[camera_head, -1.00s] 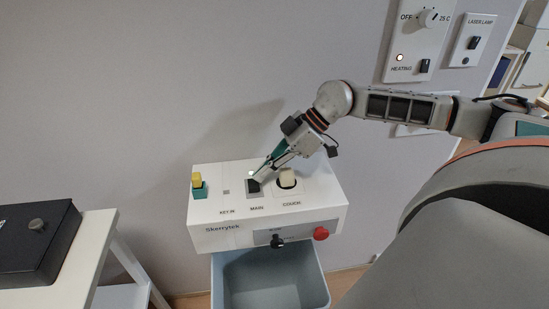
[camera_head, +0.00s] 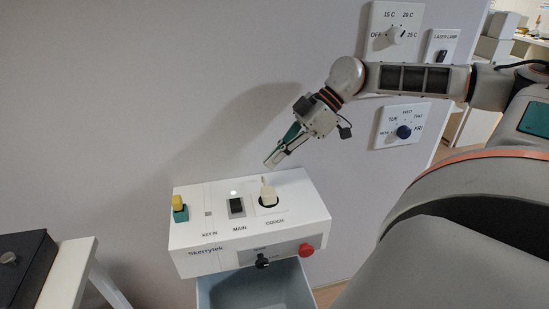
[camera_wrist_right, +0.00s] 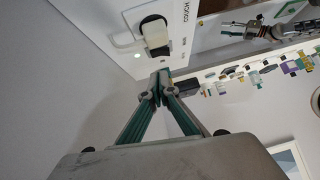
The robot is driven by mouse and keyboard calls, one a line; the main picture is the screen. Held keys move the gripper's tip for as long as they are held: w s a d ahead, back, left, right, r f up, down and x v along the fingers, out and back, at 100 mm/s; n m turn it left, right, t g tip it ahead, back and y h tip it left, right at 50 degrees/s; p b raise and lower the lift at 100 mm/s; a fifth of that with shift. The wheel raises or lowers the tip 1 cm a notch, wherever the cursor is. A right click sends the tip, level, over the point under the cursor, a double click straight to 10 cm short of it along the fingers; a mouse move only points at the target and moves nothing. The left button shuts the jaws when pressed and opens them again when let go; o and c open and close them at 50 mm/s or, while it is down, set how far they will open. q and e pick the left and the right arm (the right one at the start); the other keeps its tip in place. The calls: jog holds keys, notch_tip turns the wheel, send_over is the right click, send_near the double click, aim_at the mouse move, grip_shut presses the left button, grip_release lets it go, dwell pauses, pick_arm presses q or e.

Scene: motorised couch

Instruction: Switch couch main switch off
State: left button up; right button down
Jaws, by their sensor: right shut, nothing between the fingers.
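The couch control box (camera_head: 197,262) is white and stands low against the wall. Its MAIN switch (camera_head: 236,206) is a dark rocker in a pale frame, unobstructed in the head view. A small lamp (camera_head: 233,192) just behind it glows whitish. My right gripper (camera_head: 272,161) is shut and empty, raised above the back of the box, up and right of the MAIN switch and apart from it. In the right wrist view its fingertips (camera_wrist_right: 160,82) meet in front of the box.
The cream COUCH switch (camera_head: 268,194) stands right of MAIN. A yellow-and-green key piece (camera_head: 179,208) is at the left. A red button (camera_head: 306,249) and black knob (camera_head: 262,261) are on the front. A bin (camera_head: 255,290) sits below; wall panels (camera_head: 402,125) are at right.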

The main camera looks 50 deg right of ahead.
jog(key=r, duration=0.1)
jog(key=w+a+r+b, duration=0.1)
jog(key=r, duration=0.1)
jog(key=shift+w+a+g+y, duration=0.1)
jog(key=shift+a+g+y, duration=0.1)
jog(key=shift+g+y, duration=0.15)
dwell(0.5)
